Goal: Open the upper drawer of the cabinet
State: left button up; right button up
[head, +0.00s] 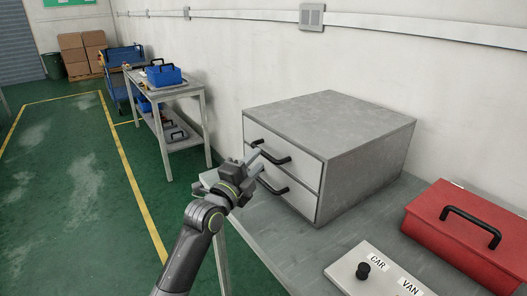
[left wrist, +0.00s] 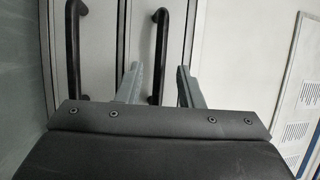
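The grey cabinet (head: 345,135) stands on the bench with two light drawer fronts, both shut flush. The upper drawer (head: 290,145) has a black bar handle (head: 272,154); the lower drawer (head: 290,188) has a similar handle (head: 272,186). My left gripper (head: 256,163) is at the front of the cabinet, close to the upper handle. In the left wrist view, the upper handle (left wrist: 159,45) lies between the two open, separated fingers (left wrist: 158,84), and the lower handle (left wrist: 75,45) is outside them at left. I see no finger pressing on the handle. My right gripper is not in view.
A red toolbox (head: 465,232) and a panel labelled CAR and VAN (head: 378,274) with a black knob stand on the bench (head: 310,243) to the right. The floor left of the bench is open.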

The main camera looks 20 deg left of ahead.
aim_at(264, 154)
pick_arm(q)
jog(key=shift+x, duration=2.25)
jog(key=shift+c, duration=0.4)
grip_shut()
